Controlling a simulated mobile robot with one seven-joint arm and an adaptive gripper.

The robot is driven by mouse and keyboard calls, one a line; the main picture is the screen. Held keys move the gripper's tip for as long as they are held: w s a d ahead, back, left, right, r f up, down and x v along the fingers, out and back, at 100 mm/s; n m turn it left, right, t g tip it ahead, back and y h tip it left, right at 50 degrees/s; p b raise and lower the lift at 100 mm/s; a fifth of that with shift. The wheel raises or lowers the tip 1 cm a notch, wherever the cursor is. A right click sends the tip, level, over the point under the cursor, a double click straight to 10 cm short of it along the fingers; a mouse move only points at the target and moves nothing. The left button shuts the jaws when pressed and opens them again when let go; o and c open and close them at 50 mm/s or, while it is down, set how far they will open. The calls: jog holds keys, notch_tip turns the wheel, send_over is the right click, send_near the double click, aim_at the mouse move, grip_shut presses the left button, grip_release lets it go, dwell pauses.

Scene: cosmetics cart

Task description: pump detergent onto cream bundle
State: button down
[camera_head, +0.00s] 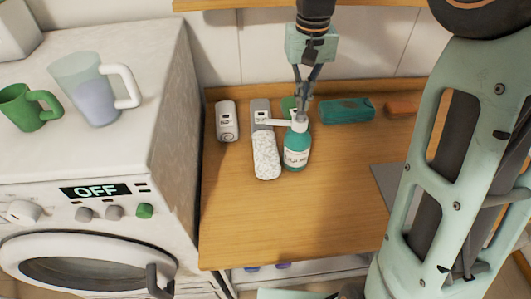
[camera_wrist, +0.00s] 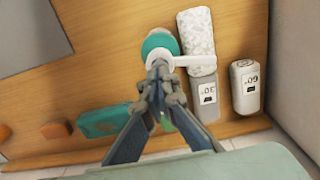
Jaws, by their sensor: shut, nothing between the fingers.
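A teal pump bottle (camera_head: 296,152) with a white pump head stands upright on the wooden counter. Its white nozzle (camera_head: 279,122) points left, over the back end of a cream-white speckled bundle (camera_head: 266,155). In the wrist view, the bottle (camera_wrist: 154,41) stands beside the speckled bundle (camera_wrist: 196,38), with the nozzle (camera_wrist: 195,60) crossing the bundle's end. My gripper (camera_head: 302,110) points down with its fingers together and empty, right at the pump head. The wrist view shows the fingertips (camera_wrist: 159,70) at the pump; whether they touch it I cannot tell.
A grey labelled bundle (camera_head: 261,107) lies behind the speckled one, and a whitish labelled roll (camera_head: 227,121) lies left. A teal bundle (camera_head: 347,110) and an orange block (camera_head: 401,108) lie right. A washing machine (camera_head: 165,150) borders the left. The front counter is clear.

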jog(key=shift+f+b, duration=0.85)
jog(key=shift+f, duration=0.55)
jog(key=shift+r, duration=0.2)
jog(key=shift+r+p, duration=1.55)
jog(key=shift+f, duration=0.25)
